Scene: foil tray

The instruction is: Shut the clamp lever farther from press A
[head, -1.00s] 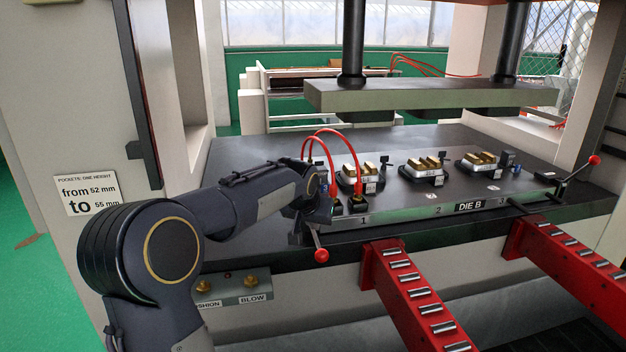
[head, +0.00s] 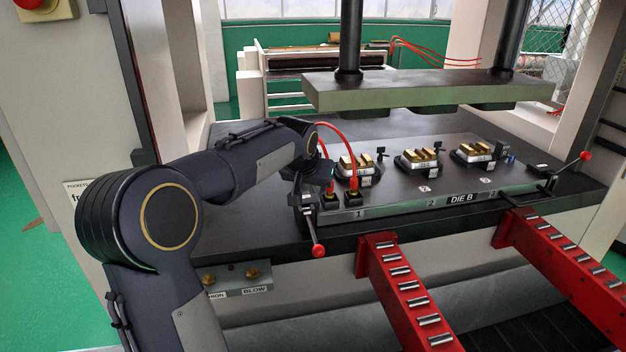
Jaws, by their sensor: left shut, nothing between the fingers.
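Two clamp levers with red knobs flank die B (head: 420,203). The left clamp lever (head: 318,250) hangs down over the table's front edge. The right clamp lever (head: 586,155) points up and to the right from its clamp at the die's right end. No press A label shows, so I cannot tell which lever is farther from it. My left gripper (head: 322,176) is shut and empty, above and behind the left clamp, by the red cables. Its fingertips are partly hidden, and I cannot tell whether it touches anything. My right gripper is not in view.
Red cables (head: 338,131) arch to plugs at the die's left end. Several pockets with gold-coloured pieces (head: 417,157) sit on the die. A thick plate (head: 430,93) hangs above. Two red roller rails (head: 405,290) stick out in front, with free room between them.

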